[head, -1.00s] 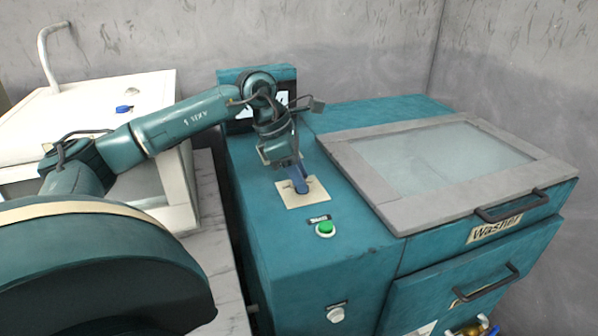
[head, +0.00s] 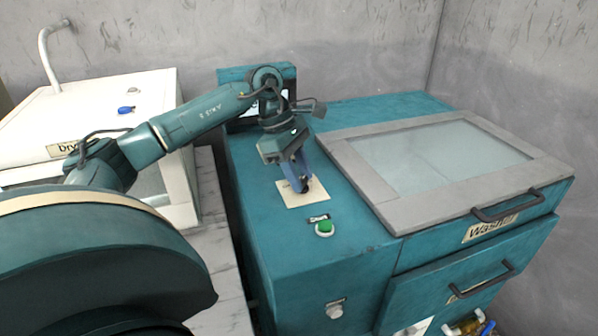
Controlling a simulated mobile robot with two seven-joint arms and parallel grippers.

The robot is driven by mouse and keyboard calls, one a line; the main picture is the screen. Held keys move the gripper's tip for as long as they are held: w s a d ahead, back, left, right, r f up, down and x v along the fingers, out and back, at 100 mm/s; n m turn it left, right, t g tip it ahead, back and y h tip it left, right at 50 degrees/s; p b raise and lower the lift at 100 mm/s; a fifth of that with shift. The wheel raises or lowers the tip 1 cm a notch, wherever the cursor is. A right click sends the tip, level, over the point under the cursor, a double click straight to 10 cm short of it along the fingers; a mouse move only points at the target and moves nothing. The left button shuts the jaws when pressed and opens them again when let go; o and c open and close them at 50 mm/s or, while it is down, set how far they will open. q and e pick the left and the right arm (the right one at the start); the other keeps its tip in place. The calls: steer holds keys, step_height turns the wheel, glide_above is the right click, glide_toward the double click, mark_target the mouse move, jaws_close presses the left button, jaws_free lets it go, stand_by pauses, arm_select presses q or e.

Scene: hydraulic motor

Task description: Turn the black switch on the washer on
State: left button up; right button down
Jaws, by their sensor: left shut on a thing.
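The teal washer (head: 268,215) stands in the middle of the head view. A beige plate (head: 318,200) lies on its top panel, and the small black switch (head: 304,186) sits on this plate, mostly hidden by my fingers. My left gripper (head: 300,181) reaches down from above, with its blue fingers at the plate and shut on the switch. Which way the switch is thrown cannot be told. My right gripper is not in view.
A green button (head: 324,229) sits in front of the plate, and a pale knob (head: 335,310) is on the washer's front. The washer's glass lid (head: 440,158) is closed at right. A white dryer (head: 110,105) stands at left. Grey walls enclose the back and right.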

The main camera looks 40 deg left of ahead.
arm_select(q)
steer(key=shift+r, duration=0.1)
steer(key=o, duration=1)
steer(key=p+v, duration=0.1)
steer(key=v, duration=1.2)
steer(key=shift+s, duration=0.1)
